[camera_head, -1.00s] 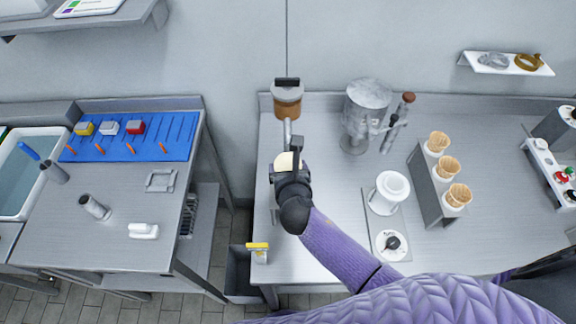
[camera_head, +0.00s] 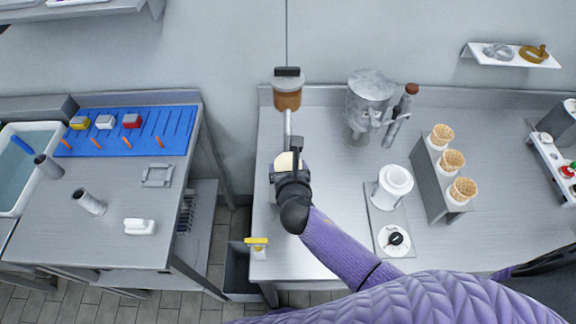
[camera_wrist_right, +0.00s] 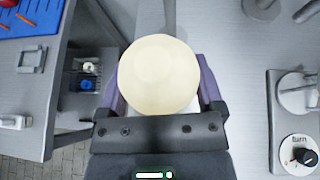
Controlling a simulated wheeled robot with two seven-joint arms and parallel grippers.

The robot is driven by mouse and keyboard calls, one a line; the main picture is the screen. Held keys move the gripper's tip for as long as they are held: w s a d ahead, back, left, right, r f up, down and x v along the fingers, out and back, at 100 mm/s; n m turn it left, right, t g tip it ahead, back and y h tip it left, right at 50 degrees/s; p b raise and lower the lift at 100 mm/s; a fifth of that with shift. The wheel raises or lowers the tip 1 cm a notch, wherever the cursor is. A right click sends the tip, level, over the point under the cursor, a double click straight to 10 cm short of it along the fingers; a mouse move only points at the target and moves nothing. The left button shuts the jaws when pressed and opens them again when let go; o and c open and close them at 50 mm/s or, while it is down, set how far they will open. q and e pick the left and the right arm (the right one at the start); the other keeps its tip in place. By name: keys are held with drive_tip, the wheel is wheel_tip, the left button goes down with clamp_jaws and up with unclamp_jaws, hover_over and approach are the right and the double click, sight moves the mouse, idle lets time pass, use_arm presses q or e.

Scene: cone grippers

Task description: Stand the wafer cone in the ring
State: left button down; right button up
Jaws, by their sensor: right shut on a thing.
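My right gripper (camera_head: 290,170) is over the left part of the right-hand counter. It is shut on a pale cream round thing (camera_wrist_right: 158,75), which fills the space between the fingers in the right wrist view. Its underside is hidden, so I cannot tell whether a cone is under it. Wafer cones (camera_head: 451,161) stand upright in a grey rack (camera_head: 432,188) on the right. A white ring-shaped holder (camera_head: 395,180) stands on a plate with a knob, left of the rack; I cannot tell whether it is the task's ring. My left gripper is out of view.
A brown jar (camera_head: 287,99) with a grey rod is just behind the gripper. A grey metal machine (camera_head: 368,105) stands at the back. A black knob (camera_head: 395,239) sits in front of the white holder. The counter between gripper and holder is clear.

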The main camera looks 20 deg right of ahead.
drive_tip(key=shift+f+b, duration=1.8)
drive_tip(key=shift+f, duration=0.55)
drive_tip(key=o, duration=0.5)
drive_tip(key=p+v, duration=0.3)
drive_tip(key=v, duration=0.7)
